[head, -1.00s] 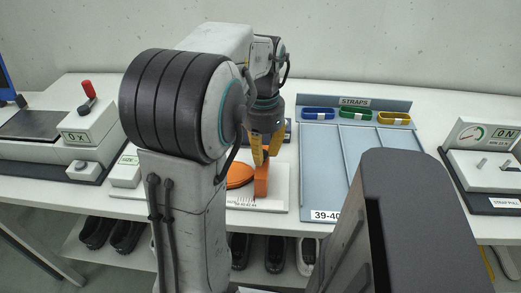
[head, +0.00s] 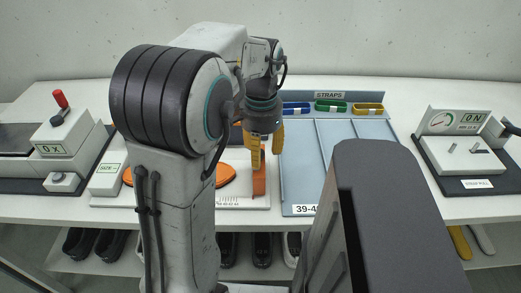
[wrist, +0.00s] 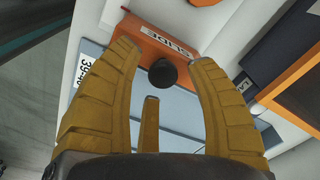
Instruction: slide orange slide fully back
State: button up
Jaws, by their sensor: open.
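The orange slide (head: 259,182) stands upright at the right end of the white measuring board (head: 236,203), with a gap between it and the flat orange shoe-shaped piece (head: 227,176). In the wrist view the slide (wrist: 142,36) bears a "SLIDE" label and a black round knob (wrist: 162,73). My gripper (head: 263,150) is right above the slide, pointing down. In the wrist view its yellow fingers (wrist: 155,66) are open, with the knob between them. I cannot tell whether a finger touches the knob or slide. My arm hides part of the board.
A blue-grey strap tray (head: 299,180) lies close on the right of the board. A size box (head: 107,180) and a red-lever device (head: 65,132) stand left. A strap-pull gauge (head: 459,140) stands far right. Shoes sit on the shelf below.

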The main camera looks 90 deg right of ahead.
jog(key=shift+r, duration=0.15)
notch_tip(320, 180, up, 12)
dwell(0.7)
dwell(0.9)
